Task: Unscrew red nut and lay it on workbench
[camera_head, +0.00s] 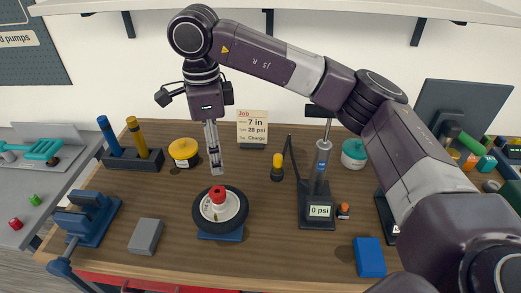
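A red nut (218,191) sits at the centre of a small wheel (236,218) with a black tyre and pale hub. The wheel lies flat on a blue stand (228,236) on the wooden workbench (176,230). My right gripper (216,171) points down just above the nut, with a small gap between them in the picture. Its silver fingers overlap as one narrow strip, so I cannot tell whether they are open or shut. No object shows in them. My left gripper is not in view.
A pump with a "0 psi" gauge (319,210) stands right of the wheel. A grey block (146,237) and a blue vise (88,218) are at the left. A blue block (369,257) is at front right. Bare bench lies between the wheel and grey block.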

